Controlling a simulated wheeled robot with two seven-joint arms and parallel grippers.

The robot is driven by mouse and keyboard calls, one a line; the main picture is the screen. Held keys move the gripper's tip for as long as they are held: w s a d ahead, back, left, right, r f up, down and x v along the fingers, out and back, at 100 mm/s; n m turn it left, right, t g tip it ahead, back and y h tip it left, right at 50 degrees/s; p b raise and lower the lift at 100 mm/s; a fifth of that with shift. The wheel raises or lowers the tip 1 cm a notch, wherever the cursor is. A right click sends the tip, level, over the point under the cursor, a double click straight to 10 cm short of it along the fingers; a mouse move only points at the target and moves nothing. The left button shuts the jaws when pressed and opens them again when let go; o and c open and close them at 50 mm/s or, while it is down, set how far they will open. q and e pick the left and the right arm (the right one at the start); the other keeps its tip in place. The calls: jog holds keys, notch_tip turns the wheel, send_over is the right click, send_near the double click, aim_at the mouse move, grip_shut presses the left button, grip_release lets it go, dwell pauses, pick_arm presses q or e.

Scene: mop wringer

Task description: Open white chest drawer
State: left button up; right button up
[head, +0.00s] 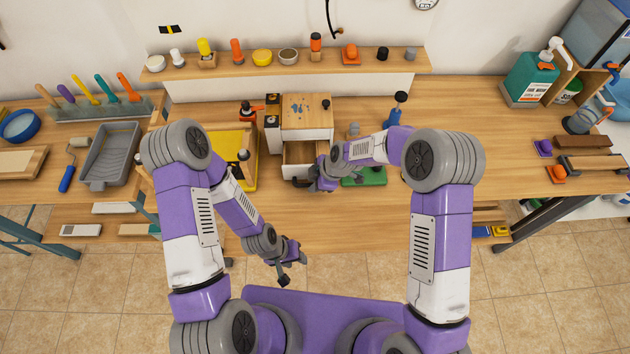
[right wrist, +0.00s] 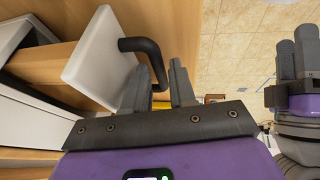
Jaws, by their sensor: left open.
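The white chest (head: 306,133) with a wooden top stands on the workbench. Its drawer (head: 291,171) is pulled out towards me, and part of its inside shows from above. In the right wrist view the white drawer front (right wrist: 100,60) stands away from the chest body, with a black bar handle (right wrist: 148,47). My right gripper (right wrist: 160,80) has its fingers on both sides of the handle, close against it; in the head view my right gripper (head: 322,180) is at the drawer front. My left gripper (head: 286,268) is open and empty, low in front of the bench edge.
A yellow tray (head: 250,172) stands left of the chest, and a green block (head: 372,177) lies right of the drawer. A shelf (head: 290,66) with several small objects runs behind. The bench to the right (head: 480,150) is mostly clear.

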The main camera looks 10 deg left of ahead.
jog(key=v, duration=0.7)
jog(key=shift+r, duration=0.25)
jog(key=shift+d, duration=0.1)
jog(key=s+d+f+m, duration=0.6)
jog(key=s+f+m, duration=0.3)
jog(key=s+m, duration=0.25)
jog(key=s+d+f+m, duration=0.7)
jog(key=s+f+m, duration=0.25)
jog(key=m, duration=0.25)
notch_tip(320, 180, down, 6)
jog(key=b, duration=0.7)
jog(key=shift+w+a+n+g+h, duration=0.15)
jog(key=shift+w+n+g+h, duration=0.15)
jog(key=shift+n, duration=0.05)
